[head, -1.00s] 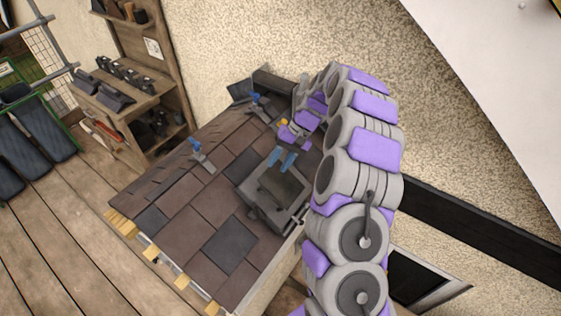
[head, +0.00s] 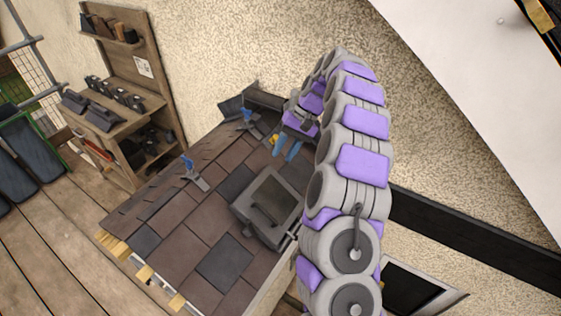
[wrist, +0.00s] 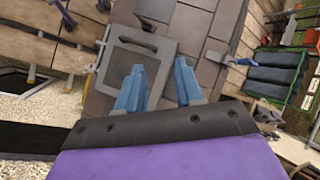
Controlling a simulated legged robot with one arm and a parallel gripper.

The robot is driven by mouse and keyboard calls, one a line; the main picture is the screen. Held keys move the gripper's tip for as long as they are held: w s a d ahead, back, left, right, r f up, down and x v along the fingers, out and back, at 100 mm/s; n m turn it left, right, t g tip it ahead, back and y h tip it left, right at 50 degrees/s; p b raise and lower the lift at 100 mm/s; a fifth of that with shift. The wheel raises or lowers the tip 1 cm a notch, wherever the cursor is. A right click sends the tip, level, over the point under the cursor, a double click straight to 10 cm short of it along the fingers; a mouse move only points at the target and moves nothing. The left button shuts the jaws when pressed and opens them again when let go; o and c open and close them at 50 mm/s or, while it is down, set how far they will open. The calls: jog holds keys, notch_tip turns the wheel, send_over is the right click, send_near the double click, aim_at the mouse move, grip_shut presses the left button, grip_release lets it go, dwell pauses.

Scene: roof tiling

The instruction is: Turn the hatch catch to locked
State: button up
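The roof hatch (head: 242,208) is a grey square frame with a dark panel, set in the brown tiles. It looks closed. A dark bar handle (head: 264,214) lies across it, also visible in the wrist view (wrist: 137,42). A small pale part (wrist: 91,68) sticks out at the hatch's left edge in the wrist view; I cannot tell whether it is the catch, or how the catch is turned. My gripper (head: 286,148) hangs above the hatch's upper edge in the head view. Its blue fingers (wrist: 160,86) are apart, with nothing between them.
A wooden shelf unit (head: 118,100) with dark parts stands at the upper left. A stuccoed wall and dark beam (head: 470,239) border the roof on the right.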

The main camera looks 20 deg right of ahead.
jog(key=p+v, duration=0.4)
jog(key=v, duration=0.2)
jog(key=shift+r, duration=0.45)
jog(key=shift+w+a+f+b, duration=0.1)
jog(key=shift+a+f+b, duration=0.15)
jog(key=shift+a+b, duration=0.15)
jog(key=n+t+h+b, duration=0.1)
jog(key=n+h+b, duration=0.55)
jog(key=b, duration=0.75)
send_over(254, 226)
jog(key=w+d, duration=0.1)
jog(key=d, duration=0.2)
notch_tip(254, 226, down, 14)
jog(key=n+y, duration=0.1)
jog(key=y, duration=0.1)
jog(key=shift+h, duration=0.25)
jog(key=f, duration=0.5)
jog(key=a+f+b, duration=0.1)
jog(key=f, duration=0.4)
jog(key=s+a+f+b, duration=0.1)
jog(key=f, duration=0.5)
jog(key=shift+a, duration=0.35)
jog(key=shift+a, duration=0.15)
